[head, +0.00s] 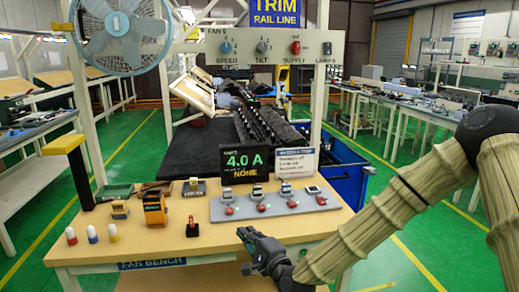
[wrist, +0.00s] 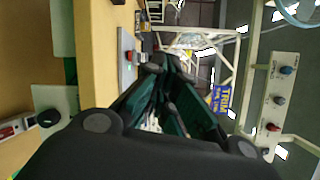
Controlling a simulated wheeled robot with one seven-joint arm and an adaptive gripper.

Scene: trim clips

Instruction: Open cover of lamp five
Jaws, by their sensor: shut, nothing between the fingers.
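A grey strip (head: 245,213) on the bench carries a row of several small units, each with a red part in front. I cannot read any number, so I cannot tell which is lamp five or whether its cover is open. A separate red piece on a dark base (head: 192,229) stands to the left of the strip. My gripper (head: 250,243) is shut and empty at the bench's front edge, in front of the strip. In the wrist view its dark fingers (wrist: 164,68) point towards the far side, with the strip (wrist: 126,72) beside them.
A black sign (head: 245,160) reading 4.0 A and a white card (head: 296,163) stand behind the strip. An orange box (head: 154,210) and small coloured cylinders (head: 93,234) are at the left. A control panel (head: 270,48) and a fan (head: 118,28) are above. The bench front (head: 215,250) is fairly clear.

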